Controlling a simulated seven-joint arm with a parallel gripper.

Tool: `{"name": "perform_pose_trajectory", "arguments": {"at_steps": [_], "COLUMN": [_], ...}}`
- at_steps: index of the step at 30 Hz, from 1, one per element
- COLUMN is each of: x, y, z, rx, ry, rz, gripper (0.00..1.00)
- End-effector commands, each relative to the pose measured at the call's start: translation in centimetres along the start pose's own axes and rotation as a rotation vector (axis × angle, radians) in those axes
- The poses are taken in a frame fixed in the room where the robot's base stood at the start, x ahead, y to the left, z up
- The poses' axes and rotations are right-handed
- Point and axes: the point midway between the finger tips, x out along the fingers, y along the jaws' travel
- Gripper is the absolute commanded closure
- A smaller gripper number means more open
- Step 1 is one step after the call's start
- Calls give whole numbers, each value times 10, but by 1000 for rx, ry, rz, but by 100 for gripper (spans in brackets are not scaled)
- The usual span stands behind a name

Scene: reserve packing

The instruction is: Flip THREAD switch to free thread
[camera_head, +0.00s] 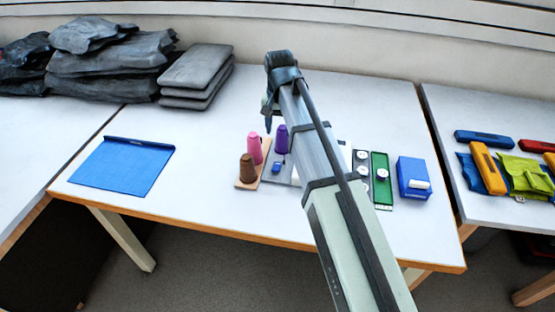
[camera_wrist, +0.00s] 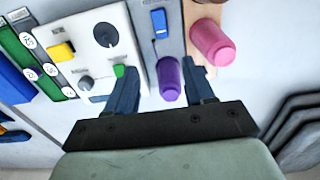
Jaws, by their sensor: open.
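A grey plate (camera_wrist: 145,8) carries a blue switch (camera_wrist: 158,22) and a purple thread spool (camera_wrist: 168,78); I cannot read a THREAD label. In the head view the blue switch (camera_head: 277,168) sits in front of the purple spool (camera_head: 282,140). My gripper (camera_wrist: 160,88) is open, its dark blue fingers on either side of the purple spool in the wrist view. I cannot tell whether they touch it. In the head view my gripper (camera_head: 268,118) hangs over the table, just behind the spools. Pink (camera_head: 254,148) and brown (camera_head: 247,168) spools stand on a wooden board (camera_head: 240,184).
A white panel (camera_wrist: 78,38) with knobs and yellow and green switches lies beside the grey plate. A green strip (camera_head: 382,195), a blue box (camera_head: 412,180) and a blue mat (camera_head: 122,165) lie on the table. Grey pads (camera_head: 197,75) stand behind. My arm hides part of the table.

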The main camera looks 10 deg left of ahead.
Motion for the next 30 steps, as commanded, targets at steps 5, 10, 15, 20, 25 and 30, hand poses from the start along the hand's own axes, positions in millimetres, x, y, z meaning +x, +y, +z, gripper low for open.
{"name": "perform_pose_trajectory", "arguments": {"at_steps": [5,10,15,20,25,30], "x": [6,25,51,75,100,120], "y": [-4,-4,-3,-3,-3,-3], "z": [5,5,5,5,5,5], "rx": [-1,-1,-2,-2,-2,-2], "ry": [-8,-8,-9,-8,-8,-8], "rz": [6,6,5,5,5,5], "gripper": [47,47,47,47,47,47]}}
